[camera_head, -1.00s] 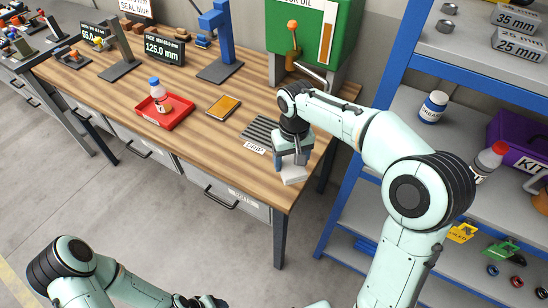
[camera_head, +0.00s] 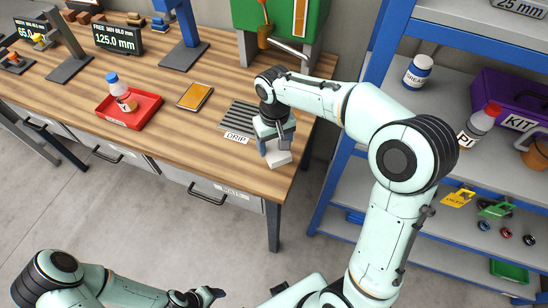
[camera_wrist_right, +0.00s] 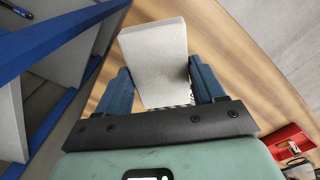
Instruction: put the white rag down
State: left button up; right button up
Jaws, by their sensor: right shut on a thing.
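The white rag (camera_head: 279,157) is a pale, block-like pad at the right end of the wooden workbench (camera_head: 215,153). My right gripper (camera_head: 273,139) is above it and shut on it. In the right wrist view the rag (camera_wrist_right: 155,55) stands out between the two blue fingers of the right gripper (camera_wrist_right: 164,88), over the wood. I cannot tell whether the rag touches the bench top. My left gripper (camera_head: 207,296) is low at the bottom of the head view, away from the bench; its jaws are too small to read.
A grey ribbed drip mat (camera_head: 240,117) lies just left of the rag. A red tray (camera_head: 146,108) with a bottle and an orange-yellow pad (camera_head: 195,96) are farther left. A green oil dispenser (camera_head: 275,18) stands behind. A blue-framed shelf (camera_head: 345,135) is close on the right.

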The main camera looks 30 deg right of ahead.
aim_at(274, 145)
pick_arm(q)
jog(key=shift+s+f, duration=0.25)
jog(key=shift+f, duration=0.15)
pick_arm(e)
jog(key=shift+w+f, duration=0.1)
jog(key=shift+f, duration=3.35)
jog(key=shift+f+b, duration=0.15)
jog(key=shift+b, duration=0.15)
jog(key=o, duration=0.9)
pick_arm(q)
jog(key=shift+s+f, duration=0.1)
pick_arm(e)
jog(key=shift+o, duration=0.2)
jog(key=shift+r, duration=0.2)
notch_tip(274, 145, up, 12)
jog(key=shift+f+p, duration=0.1)
jog(key=shift+p, duration=0.65)
pick_arm(q)
jog(key=shift+w+r, duration=0.9)
jog(key=shift+r, duration=0.1)
